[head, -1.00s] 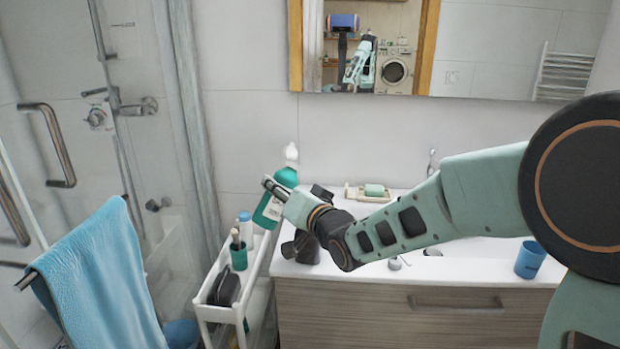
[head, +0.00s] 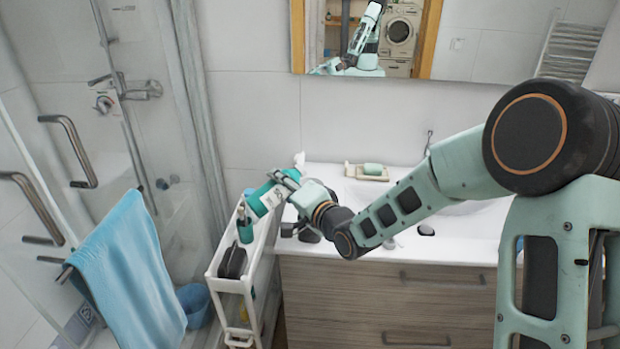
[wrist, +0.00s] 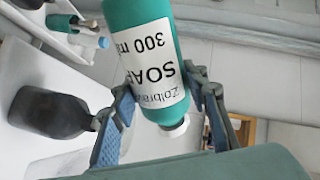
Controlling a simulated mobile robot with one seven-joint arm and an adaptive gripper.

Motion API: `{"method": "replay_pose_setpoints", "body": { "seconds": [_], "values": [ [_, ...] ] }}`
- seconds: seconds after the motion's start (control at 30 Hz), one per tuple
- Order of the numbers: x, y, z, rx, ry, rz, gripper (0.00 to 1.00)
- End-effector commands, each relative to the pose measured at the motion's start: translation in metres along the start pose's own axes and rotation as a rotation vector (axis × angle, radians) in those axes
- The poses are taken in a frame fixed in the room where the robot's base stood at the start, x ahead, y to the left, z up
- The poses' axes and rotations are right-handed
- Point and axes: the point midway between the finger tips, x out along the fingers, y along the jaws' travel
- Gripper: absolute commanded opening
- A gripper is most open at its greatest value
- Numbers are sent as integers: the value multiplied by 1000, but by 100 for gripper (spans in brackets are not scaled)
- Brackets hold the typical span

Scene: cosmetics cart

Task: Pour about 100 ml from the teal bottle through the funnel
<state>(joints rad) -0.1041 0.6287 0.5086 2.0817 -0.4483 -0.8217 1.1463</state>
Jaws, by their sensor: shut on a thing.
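The teal bottle (head: 266,199) is tilted far over above the white cart's back end in the head view. My gripper (head: 288,182) is shut on it. In the wrist view the bottle (wrist: 148,50) carries a white label reading SOAP 300 ml, and its pale neck end points toward my palm. The gripper's fingers (wrist: 165,95) lie on either side of it. I cannot make out a funnel in either view, and no liquid stream shows.
The white cart (head: 228,286) holds a green cup (head: 245,231) and a dark pouch (head: 233,262). The vanity counter (head: 330,247) is right of it, with a soap dish (head: 370,172) at the back.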

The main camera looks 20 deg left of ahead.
Motion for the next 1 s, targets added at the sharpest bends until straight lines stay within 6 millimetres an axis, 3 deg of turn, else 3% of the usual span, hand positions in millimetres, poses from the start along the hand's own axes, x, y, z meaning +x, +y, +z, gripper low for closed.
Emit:
{"method": "replay_pose_setpoints", "body": {
  "seconds": [1.0],
  "values": [
    [-2,-10,-14,167,-32,-3,6]
  ]
}}
